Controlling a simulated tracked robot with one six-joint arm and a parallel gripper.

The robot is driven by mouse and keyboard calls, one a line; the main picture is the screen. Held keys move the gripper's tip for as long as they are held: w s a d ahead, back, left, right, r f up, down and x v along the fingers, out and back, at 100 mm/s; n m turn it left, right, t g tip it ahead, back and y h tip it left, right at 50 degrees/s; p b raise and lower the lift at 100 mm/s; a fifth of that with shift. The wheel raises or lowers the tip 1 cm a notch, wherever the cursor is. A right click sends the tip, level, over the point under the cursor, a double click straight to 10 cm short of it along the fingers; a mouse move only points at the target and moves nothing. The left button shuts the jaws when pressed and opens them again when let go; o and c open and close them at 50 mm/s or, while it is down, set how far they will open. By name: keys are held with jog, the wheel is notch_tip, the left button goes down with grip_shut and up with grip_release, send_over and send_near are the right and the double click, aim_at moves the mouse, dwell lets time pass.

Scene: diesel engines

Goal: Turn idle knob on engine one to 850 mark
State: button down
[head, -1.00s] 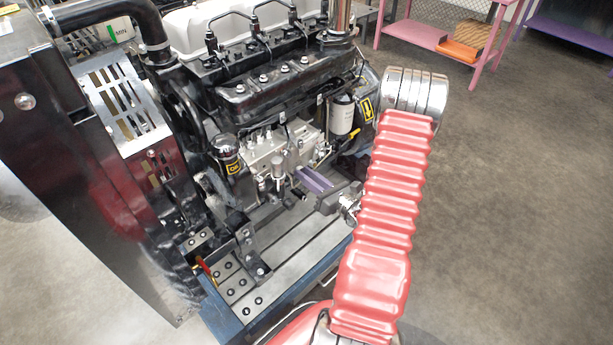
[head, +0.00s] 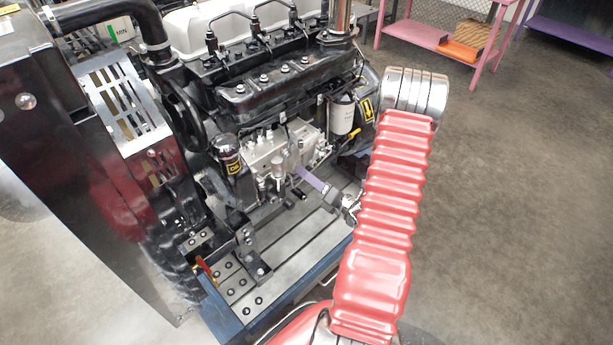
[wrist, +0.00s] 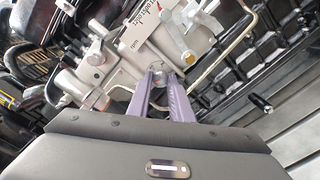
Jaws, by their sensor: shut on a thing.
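The engine (head: 270,85) has a silver injection pump (head: 272,155) on its near side. In the wrist view, a small silvery knob (wrist: 158,69) sits on the pump housing. My gripper (wrist: 160,82) has its two purple fingers around this knob, one on each side, and is shut on it. In the head view my gripper (head: 302,173) reaches the pump from the right, and the knob cannot be made out there.
A silver fitting (wrist: 178,48) and a bent metal pipe (wrist: 235,50) are close to my fingers on the right. A black-capped canister (head: 229,158) stands left of the pump. A pink bench (head: 440,40) is far back. Grey floor to the right is clear.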

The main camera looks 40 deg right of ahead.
jog(key=shift+d, duration=0.2)
jog(key=c, duration=1.6)
grip_release()
jog(key=shift+a, duration=0.1)
jog(key=shift+s, duration=0.1)
jog(key=s, duration=1.3)
jog(key=shift+s+d, duration=0.2)
jog(key=shift+s, duration=0.1)
jog(key=shift+f, duration=0.1)
